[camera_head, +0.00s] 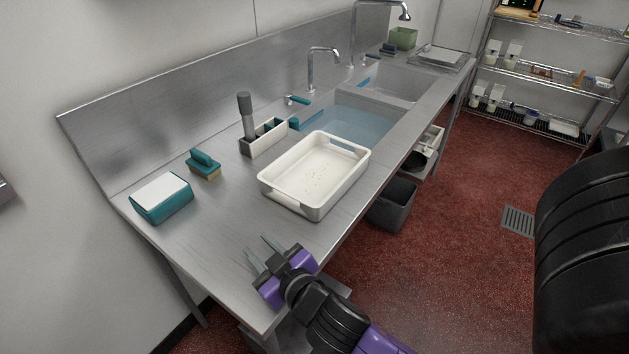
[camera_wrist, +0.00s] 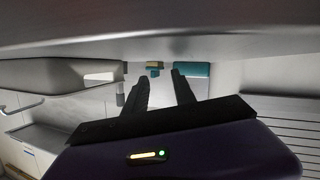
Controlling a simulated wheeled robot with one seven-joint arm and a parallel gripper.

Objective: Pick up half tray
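The half tray (camera_head: 345,187) is a white rectangular tray with handle cut-outs at its ends and small specks on its floor. It sits upright on the steel counter, just before the sink. In the wrist view, which appears upside down, a pale rounded wall (camera_wrist: 62,75) at the left looks like this tray. My gripper (camera_head: 255,242) is near the counter's front-left part, left of and nearer than the tray, and apart from it. Its two fingers (camera_wrist: 160,75) are spread with nothing between them in their grasp.
On the steel counter (camera_head: 215,230) stand a teal-and-white box-like item (camera_head: 161,197), a teal scrub brush (camera_head: 204,165) and a white caddy (camera_head: 264,137). Behind the tray is a water-filled sink (camera_head: 345,122) with a faucet (camera_head: 322,65). A dark bin (camera_head: 392,205) stands below the front edge.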

